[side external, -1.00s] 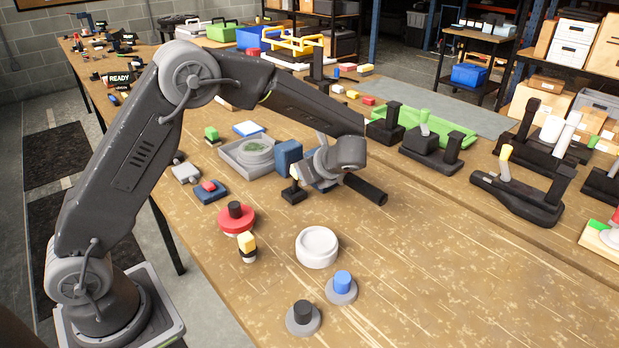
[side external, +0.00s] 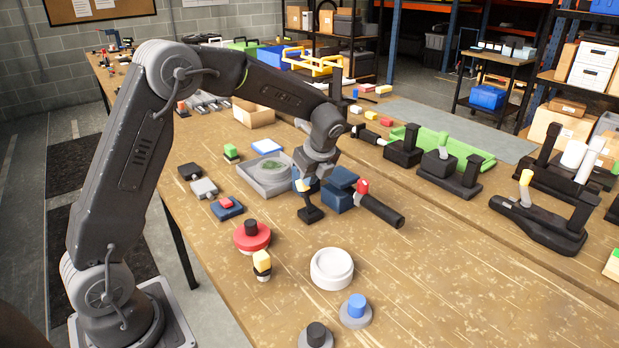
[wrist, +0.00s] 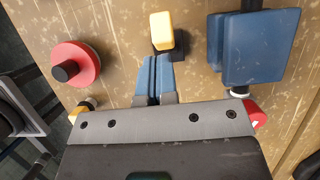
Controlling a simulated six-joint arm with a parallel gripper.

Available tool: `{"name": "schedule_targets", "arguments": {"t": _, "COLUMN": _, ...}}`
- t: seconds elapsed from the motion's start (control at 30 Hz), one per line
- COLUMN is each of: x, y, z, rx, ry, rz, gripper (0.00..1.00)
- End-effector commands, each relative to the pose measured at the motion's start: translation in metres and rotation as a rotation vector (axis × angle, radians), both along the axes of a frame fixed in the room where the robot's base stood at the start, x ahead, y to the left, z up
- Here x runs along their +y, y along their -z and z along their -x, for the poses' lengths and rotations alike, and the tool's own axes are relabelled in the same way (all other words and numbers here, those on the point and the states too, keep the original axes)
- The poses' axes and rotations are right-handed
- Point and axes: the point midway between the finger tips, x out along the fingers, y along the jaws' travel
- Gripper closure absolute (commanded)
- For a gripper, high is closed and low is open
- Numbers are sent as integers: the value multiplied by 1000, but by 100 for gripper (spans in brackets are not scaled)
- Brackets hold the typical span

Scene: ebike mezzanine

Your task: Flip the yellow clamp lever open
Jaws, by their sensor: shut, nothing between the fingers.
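The yellow clamp lever (side external: 302,186) stands on a small black base (side external: 311,214) in the side view, left of a blue block. In the wrist view its yellow end (wrist: 162,32) lies just beyond my fingertips, with part of the dark base (wrist: 178,52) showing. My gripper (side external: 303,182) points down close beside the lever. In the wrist view my gripper (wrist: 153,78) has its blue fingers together, with nothing between them. The side view does not show clearly whether they touch the lever.
The blue block (side external: 340,188) with a red knob (side external: 362,186) and a black cylinder (side external: 380,210) sits close on the right. A grey tray (side external: 262,184) is behind left. A red disc (side external: 251,237) and a white round container (side external: 332,268) stand nearer.

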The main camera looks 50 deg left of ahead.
Motion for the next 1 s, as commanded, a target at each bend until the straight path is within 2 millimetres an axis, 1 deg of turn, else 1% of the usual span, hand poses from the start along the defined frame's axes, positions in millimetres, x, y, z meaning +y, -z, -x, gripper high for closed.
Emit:
{"name": "schedule_targets", "arguments": {"t": 0.3, "x": 0, "y": -13, "z": 0, "rx": -1, "ry": -1, "rz": -1, "gripper": 100}}
{"name": "schedule_targets", "arguments": {"t": 0.67, "x": -3, "y": -15, "z": 0, "rx": -1, "ry": 0, "rz": -1, "gripper": 100}}
{"name": "schedule_targets", "arguments": {"t": 0.77, "x": -11, "y": -19, "z": -1, "rx": -2, "ry": 3, "rz": -1, "gripper": 100}}
{"name": "schedule_targets", "arguments": {"t": 0.87, "x": -26, "y": -27, "z": -1, "rx": -3, "ry": 5, "rz": 0, "gripper": 100}}
{"name": "schedule_targets", "arguments": {"t": 0.93, "x": -40, "y": -35, "z": -1, "rx": -4, "ry": 5, "rz": 0, "gripper": 100}}
{"name": "schedule_targets", "arguments": {"t": 1.0, "x": -42, "y": -53, "z": -1, "rx": -8, "ry": 1, "rz": -1, "gripper": 100}}
